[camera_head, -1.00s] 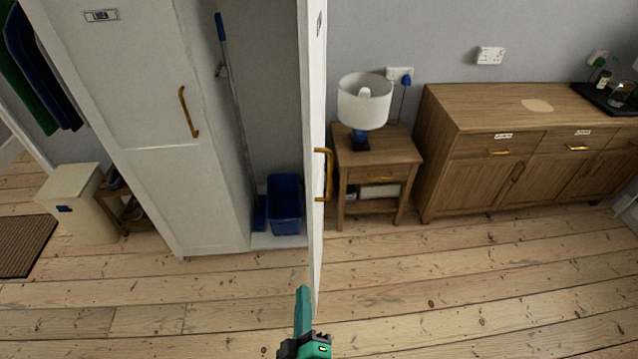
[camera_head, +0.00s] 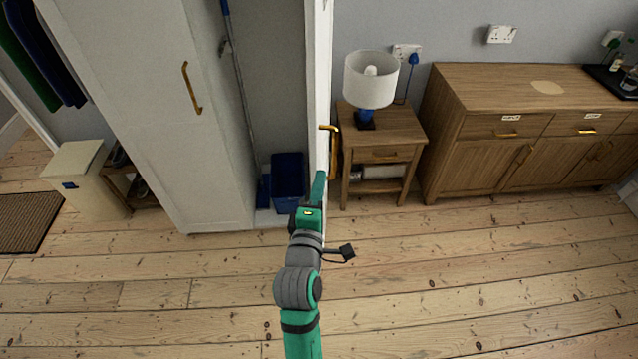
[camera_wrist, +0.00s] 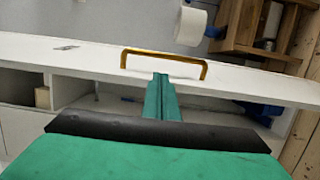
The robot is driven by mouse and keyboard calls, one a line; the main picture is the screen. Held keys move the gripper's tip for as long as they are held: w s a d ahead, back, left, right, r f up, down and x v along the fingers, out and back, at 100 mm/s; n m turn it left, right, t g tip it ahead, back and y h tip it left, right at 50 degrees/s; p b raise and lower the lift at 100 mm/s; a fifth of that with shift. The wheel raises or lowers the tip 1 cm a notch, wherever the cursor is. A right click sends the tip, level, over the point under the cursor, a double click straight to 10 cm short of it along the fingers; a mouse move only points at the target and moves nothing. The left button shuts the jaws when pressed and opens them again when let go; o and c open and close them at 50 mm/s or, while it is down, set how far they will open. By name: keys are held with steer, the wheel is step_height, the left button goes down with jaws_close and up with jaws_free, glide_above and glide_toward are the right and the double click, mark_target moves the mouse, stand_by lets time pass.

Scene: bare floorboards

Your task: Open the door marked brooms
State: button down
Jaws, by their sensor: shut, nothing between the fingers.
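The right-hand cupboard door (camera_head: 322,75) stands swung open, seen nearly edge-on in the head view. Its brass handle (camera_head: 334,155) is on the face turned to the right; the handle (camera_wrist: 165,60) also shows in the wrist view. The door's label (camera_wrist: 66,47) is too small to read. A blue broom (camera_head: 240,95) and a blue bucket (camera_head: 288,175) stand inside the cupboard. My gripper (camera_head: 319,180) is shut and empty, at the door's lower free edge. In the wrist view its fingertips (camera_wrist: 160,77) lie just below the handle; whether they touch the door I cannot tell.
The closed left cupboard door (camera_head: 150,110) has its own brass handle. A bedside table (camera_head: 385,135) with a lamp (camera_head: 370,80) stands right of the open door, and a wooden sideboard (camera_head: 490,95) beyond it. The floorboards in front are clear.

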steer(key=x, duration=0.7)
steer(key=shift+w+d, duration=0.1)
steer(key=shift+w, duration=0.05)
